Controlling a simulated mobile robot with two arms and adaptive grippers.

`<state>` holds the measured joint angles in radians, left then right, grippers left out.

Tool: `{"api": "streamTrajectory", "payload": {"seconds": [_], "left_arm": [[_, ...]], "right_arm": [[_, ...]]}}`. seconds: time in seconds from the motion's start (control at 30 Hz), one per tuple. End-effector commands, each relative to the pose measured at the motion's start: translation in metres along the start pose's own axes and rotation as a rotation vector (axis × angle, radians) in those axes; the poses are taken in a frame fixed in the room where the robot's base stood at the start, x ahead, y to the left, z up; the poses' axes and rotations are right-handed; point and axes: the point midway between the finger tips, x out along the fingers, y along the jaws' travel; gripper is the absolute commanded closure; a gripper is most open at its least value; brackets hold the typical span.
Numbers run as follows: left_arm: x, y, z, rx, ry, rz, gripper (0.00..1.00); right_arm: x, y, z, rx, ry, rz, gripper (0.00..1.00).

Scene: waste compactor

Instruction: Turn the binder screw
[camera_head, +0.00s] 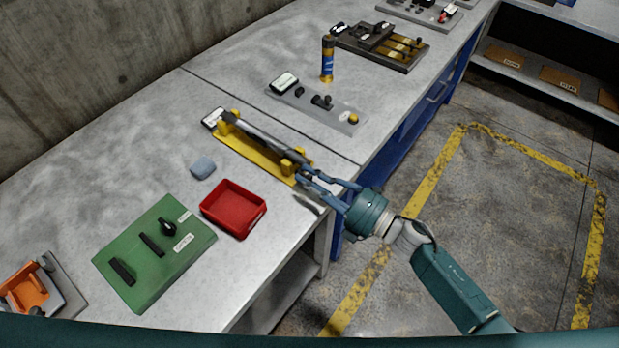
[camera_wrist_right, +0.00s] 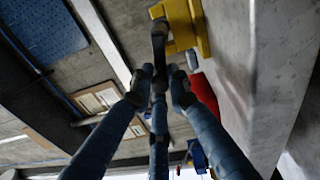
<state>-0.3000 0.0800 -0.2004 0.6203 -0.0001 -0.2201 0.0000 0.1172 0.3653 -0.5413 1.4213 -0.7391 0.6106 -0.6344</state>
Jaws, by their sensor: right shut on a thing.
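The binder (camera_head: 228,146) is a yellow base with upright yellow blocks, lying on the grey workbench. A long dark rod, which looks like the binder screw (camera_head: 258,135), runs through the blocks. My right gripper (camera_head: 305,175) is at the binder's near right end, by the bench edge. Its blue fingers are closed around a dark end piece of the screw, which also shows in the right wrist view (camera_wrist_right: 158,42) in front of the yellow block (camera_wrist_right: 183,25). The fingers partly hide the gripped piece. My left gripper is not in view.
A red tray (camera_head: 211,208), a blue-grey block (camera_head: 202,168) and a green board (camera_head: 130,268) lie left of the gripper. A grey plate (camera_head: 345,122) with small parts and a blue-and-gold cylinder (camera_head: 327,62) stand farther back. The floor right of the bench is clear.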

Motion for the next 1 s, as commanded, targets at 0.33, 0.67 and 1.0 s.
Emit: {"api": "streamTrajectory", "payload": {"seconds": [0.33,0.67,1.0], "left_arm": [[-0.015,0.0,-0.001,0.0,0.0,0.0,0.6],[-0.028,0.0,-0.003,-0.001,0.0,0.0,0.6],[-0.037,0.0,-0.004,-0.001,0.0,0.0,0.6]], "right_arm": [[0.002,0.018,0.01,0.324,-0.022,0.021,1.0],[0.002,0.025,0.022,0.635,-0.045,0.034,1.0],[0.002,0.029,0.034,0.943,-0.066,0.048,1.0]]}}
